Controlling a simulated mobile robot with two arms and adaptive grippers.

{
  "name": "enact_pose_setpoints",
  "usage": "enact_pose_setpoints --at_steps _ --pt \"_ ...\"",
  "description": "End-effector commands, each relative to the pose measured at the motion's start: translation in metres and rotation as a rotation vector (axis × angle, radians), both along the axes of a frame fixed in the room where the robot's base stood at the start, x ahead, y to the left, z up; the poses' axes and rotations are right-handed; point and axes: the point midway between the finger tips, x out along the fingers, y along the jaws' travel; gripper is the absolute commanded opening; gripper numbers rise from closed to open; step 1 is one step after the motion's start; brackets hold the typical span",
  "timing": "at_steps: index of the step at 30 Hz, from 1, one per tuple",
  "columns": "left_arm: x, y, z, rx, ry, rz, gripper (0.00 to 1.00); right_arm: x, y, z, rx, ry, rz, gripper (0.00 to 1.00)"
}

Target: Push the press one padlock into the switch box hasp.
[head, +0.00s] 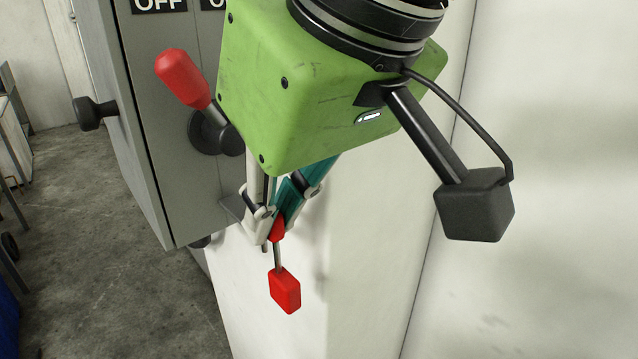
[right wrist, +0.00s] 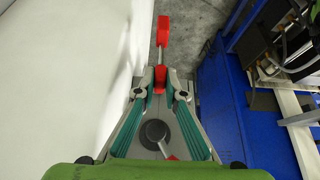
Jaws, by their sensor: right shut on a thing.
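The grey switch box (head: 180,110) stands at the left in the head view, with an OFF label at its top and a red-handled lever (head: 183,78). A small grey tab (head: 232,207), perhaps the hasp, juts from its lower right edge. My right gripper (head: 270,225) is shut on the padlock (head: 285,290), beside that tab. One red part sits between the fingertips; a thin grey bar joins it to a red block beyond them. The padlock also shows in the right wrist view (right wrist: 161,32). Whether it touches the hasp is hidden. My left gripper is not in view.
A white wall-like body (head: 370,270) stands close to the right of the gripper. A black knob (head: 95,113) sticks out from the box's left side. Grey concrete floor (head: 90,260) is open at the lower left. Blue equipment (right wrist: 225,110) shows at right in the wrist view.

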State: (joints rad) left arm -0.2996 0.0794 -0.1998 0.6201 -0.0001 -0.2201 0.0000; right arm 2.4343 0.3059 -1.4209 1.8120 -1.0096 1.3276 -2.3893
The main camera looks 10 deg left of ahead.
Motion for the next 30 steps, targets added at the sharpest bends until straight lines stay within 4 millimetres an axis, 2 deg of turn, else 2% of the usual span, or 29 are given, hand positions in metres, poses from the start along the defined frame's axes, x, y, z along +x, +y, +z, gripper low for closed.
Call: enact_pose_setpoints --at_steps 17,18,19,30 --pt "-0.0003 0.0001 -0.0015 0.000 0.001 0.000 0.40 -0.0003 0.0000 -0.0031 -0.001 0.002 0.000 0.00" --pt "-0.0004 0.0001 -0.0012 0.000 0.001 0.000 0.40 -0.0003 0.0000 -0.0029 -0.001 0.002 0.000 0.21" --pt "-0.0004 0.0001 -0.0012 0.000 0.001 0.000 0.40 -0.0003 0.0000 -0.0029 -0.002 0.001 0.000 0.29" --pt "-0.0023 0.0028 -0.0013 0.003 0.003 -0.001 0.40 -0.0005 -0.0004 -0.0013 -0.001 0.001 0.000 0.30"
